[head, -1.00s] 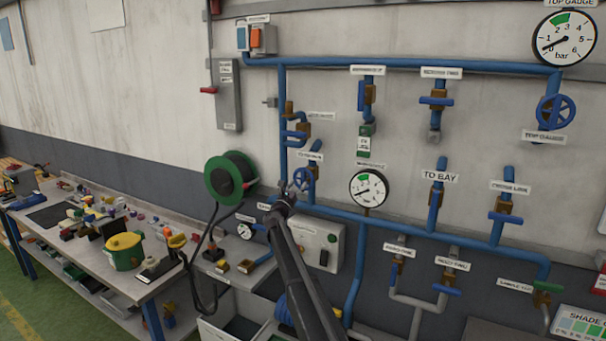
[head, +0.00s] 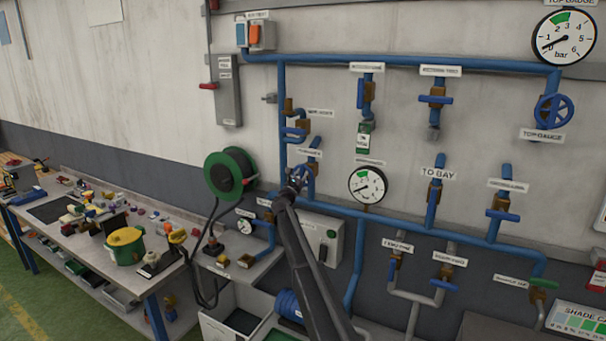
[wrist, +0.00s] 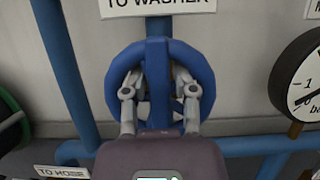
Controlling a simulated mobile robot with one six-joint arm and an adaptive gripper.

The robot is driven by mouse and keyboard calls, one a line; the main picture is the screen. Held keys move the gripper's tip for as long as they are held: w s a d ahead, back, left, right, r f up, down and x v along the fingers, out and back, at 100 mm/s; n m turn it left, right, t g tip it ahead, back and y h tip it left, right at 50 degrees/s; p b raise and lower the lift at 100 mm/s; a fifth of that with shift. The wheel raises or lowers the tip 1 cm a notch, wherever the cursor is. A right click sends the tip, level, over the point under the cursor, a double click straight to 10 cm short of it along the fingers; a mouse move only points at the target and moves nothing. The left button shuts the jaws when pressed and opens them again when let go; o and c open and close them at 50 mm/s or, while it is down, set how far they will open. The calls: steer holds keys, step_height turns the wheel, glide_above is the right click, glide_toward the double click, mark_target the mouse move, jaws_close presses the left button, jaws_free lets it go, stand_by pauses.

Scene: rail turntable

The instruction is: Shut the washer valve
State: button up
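The washer valve is a blue handwheel (wrist: 158,58) under a "TO WASHER" label (wrist: 158,5) in the wrist view. In the head view the wheel (head: 306,172) sits on a short blue branch above the lower pipe, partly behind my gripper. My gripper (wrist: 160,82) is at the wheel, one finger on each side of its thick upright middle bar. The fingers look spread, with small gaps to the bar. Whether a fingertip touches the wheel is hard to tell.
A pressure gauge (head: 367,185) is close on the right of the wheel. A green hose reel (head: 230,173) hangs to the left. Other blue valves and pipes cover the wall. A cluttered workbench (head: 75,238) stands at the lower left.

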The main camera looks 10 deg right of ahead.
jaws_close()
steer(key=shift+d, duration=0.1)
steer(key=shift+m+g+h, duration=0.3)
steer(key=shift+m, duration=0.4)
steer(key=m+g+h, duration=0.1)
steer(key=m, duration=0.1)
steer(key=m+g, duration=0.1)
steer(key=m, duration=0.2)
steer(key=shift+s+d+h+p, duration=0.1)
steer(key=shift+h+p, duration=0.2)
steer(key=shift+h, duration=0.1)
steer(key=m+g, duration=0.1)
steer(key=m, duration=0.2)
steer(key=m+g+h+p, duration=0.1)
steer(key=m, duration=0.2)
steer(key=shift+s+d+f+m+g, duration=0.1)
steer(key=shift+s+d+m+g, duration=0.1)
steer(key=shift+m+g, duration=0.15)
steer(key=shift+s+d+f+m+g+y+p, duration=0.15)
steer(key=shift+m+g+p, duration=0.5)
steer(key=shift+m, duration=0.95)
steer(key=shift+f+m+g+y+p, duration=0.3)
steer(key=shift+m+g+p, duration=0.35)
steer(key=shift+m, duration=0.9)
steer(key=shift+s+d+f+m+g+y+p, duration=0.15)
steer(key=shift+m+g+p, duration=0.5)
steer(key=shift+m, duration=0.95)
steer(key=shift+w+a+f, duration=0.1)
